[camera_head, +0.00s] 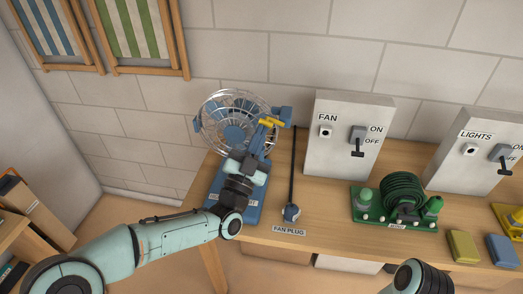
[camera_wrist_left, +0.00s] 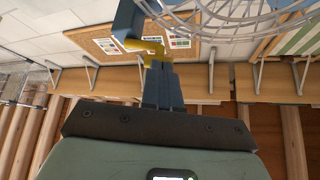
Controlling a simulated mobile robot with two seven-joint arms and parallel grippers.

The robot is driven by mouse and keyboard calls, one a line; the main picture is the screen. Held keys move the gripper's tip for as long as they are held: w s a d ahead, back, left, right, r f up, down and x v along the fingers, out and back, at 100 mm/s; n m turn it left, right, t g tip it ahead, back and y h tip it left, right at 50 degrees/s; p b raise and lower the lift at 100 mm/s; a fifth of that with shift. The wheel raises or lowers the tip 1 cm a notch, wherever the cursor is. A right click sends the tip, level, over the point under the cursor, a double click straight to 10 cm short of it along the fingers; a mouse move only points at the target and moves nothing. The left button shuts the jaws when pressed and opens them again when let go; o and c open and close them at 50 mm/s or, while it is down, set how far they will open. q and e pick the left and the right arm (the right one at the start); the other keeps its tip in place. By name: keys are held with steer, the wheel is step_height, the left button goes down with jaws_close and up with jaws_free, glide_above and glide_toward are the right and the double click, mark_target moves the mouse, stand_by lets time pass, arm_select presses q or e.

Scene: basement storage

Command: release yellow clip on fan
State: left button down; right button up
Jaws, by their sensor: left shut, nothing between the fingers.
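The blue fan (camera_head: 234,132) with a wire cage stands at the left end of the wooden table. The yellow clip (camera_head: 271,122) is at the right side of its cage, beside a blue bracket. In the left wrist view the yellow clip (camera_wrist_left: 145,47) is just beyond the fingertips; whether they touch cannot be told. My left gripper (camera_head: 262,143) is in front of the fan and just below the clip. Its fingers (camera_wrist_left: 160,68) are shut together and empty. My right gripper is not in view; only part of my right arm shows at the bottom.
A white FAN switch box (camera_head: 348,135) stands right of the fan. The fan plug (camera_head: 291,212) and its black cord are between them. A green hose-reel unit (camera_head: 394,205), a LIGHTS box (camera_head: 475,150), and yellow (camera_head: 463,246) and blue blocks (camera_head: 502,250) are farther right.

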arm_select(q)
steer(key=m+g+h, duration=0.1)
steer(key=m, duration=0.2)
steer(key=r+m+g+h+b, duration=0.1)
steer(key=m+g, duration=0.1)
steer(key=m, duration=0.1)
steer(key=r+m+g+h+b, duration=0.1)
steer(key=m, duration=0.1)
steer(key=shift+d+r+m+g+h, duration=0.25)
steer(key=shift+d+m+g+h, duration=0.05)
steer(key=shift+m+g+h, duration=0.1)
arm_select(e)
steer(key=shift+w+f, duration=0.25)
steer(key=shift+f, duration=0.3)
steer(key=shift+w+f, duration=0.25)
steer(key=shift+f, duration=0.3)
arm_select(q)
steer(key=shift+f, duration=0.1)
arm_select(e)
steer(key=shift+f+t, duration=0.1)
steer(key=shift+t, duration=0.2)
